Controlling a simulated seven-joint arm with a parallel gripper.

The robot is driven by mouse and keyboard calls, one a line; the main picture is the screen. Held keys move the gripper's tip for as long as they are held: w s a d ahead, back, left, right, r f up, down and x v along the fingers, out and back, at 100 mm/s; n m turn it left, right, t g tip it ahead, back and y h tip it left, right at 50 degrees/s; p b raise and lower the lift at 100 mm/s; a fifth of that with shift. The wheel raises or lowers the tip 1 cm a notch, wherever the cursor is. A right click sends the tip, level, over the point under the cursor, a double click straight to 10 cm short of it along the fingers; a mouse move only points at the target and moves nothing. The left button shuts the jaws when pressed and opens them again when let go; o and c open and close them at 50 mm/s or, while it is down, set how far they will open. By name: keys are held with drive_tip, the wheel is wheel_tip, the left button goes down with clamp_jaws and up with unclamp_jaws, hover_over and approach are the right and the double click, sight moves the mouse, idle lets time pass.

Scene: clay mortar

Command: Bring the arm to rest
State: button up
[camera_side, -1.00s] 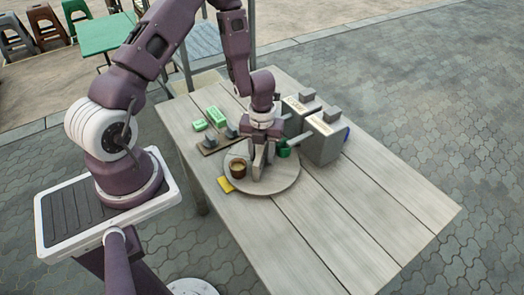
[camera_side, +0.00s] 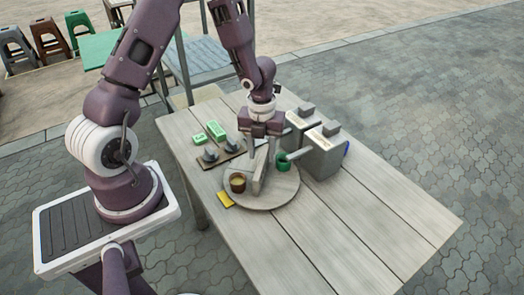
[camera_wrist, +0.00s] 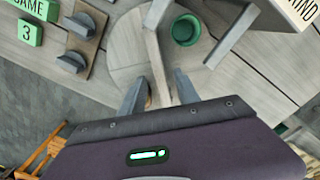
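My gripper (camera_side: 262,148) is raised above the round board (camera_side: 284,196) on the table. Its two fingers are apart; in the wrist view my gripper (camera_wrist: 160,80) shows one finger on each side of an upright grey panel (camera_wrist: 157,70). That panel (camera_side: 260,172) stands on the round board, and the fingers look clear of it. A brown cup (camera_side: 237,183) with yellowish-brown contents is on the board left of the panel. A green cup (camera_side: 283,162) stands to the panel's right, and it also shows in the wrist view (camera_wrist: 186,30).
Two grey boxes (camera_side: 322,158) with labels stand right of the board. Green blocks (camera_side: 215,130) and a small board with grey knobs (camera_side: 211,155) lie at the left. A yellow card (camera_side: 224,199) lies by the board. The table's front right (camera_side: 390,215) is clear.

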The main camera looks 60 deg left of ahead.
drive_tip(key=w+d+r+m+t, duration=0.2)
drive_tip(key=w+r+m, duration=0.2)
drive_tip(key=r+m, duration=0.15)
drive_tip(key=w+d+r+m+t, duration=0.3)
drive_tip(key=r+m, duration=0.2)
drive_tip(key=r, duration=0.2)
drive_tip(key=s+d+r+m+t+h, duration=0.2)
drive_tip(key=s+d+r+m+h, duration=0.15)
drive_tip(key=d+r+m, duration=0.75)
drive_tip(key=s+r+m+g, duration=0.1)
drive_tip(key=s+r+m, duration=0.4)
drive_tip(key=s+m, duration=1)
drive_tip(key=s+a+f+m+y, duration=0.1)
drive_tip(key=s+a+m+y, duration=0.2)
drive_tip(key=s+a+m, duration=0.3)
drive_tip(key=shift+s+a+f+m, duration=0.2)
drive_tip(key=shift+s+m, duration=0.55)
drive_tip(key=shift+m, duration=0.4)
